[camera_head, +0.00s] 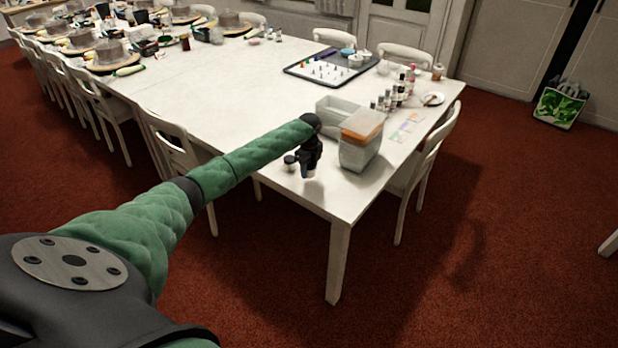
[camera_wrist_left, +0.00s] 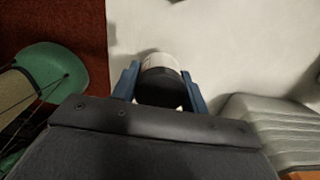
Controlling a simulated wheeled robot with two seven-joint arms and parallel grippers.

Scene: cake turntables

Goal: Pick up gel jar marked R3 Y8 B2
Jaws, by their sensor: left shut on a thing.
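My left gripper (camera_head: 309,168) is at the near corner of the white table (camera_head: 225,120), low over its front edge in the head view. In the left wrist view its two blue fingers (camera_wrist_left: 160,92) are shut on a small jar (camera_wrist_left: 161,84) with a dark lid and a pale body. The marking on the jar cannot be read, so I cannot tell whether it is R3 Y8 B2. Whether the jar touches the table is unclear. My right gripper is not in view.
A grey container with an orange top (camera_head: 361,138) stands just right of the gripper. Behind are an open grey bin (camera_head: 335,112), several small bottles (camera_head: 391,97) and a tray (camera_head: 315,72). Chairs line the table. The table left of the gripper is clear.

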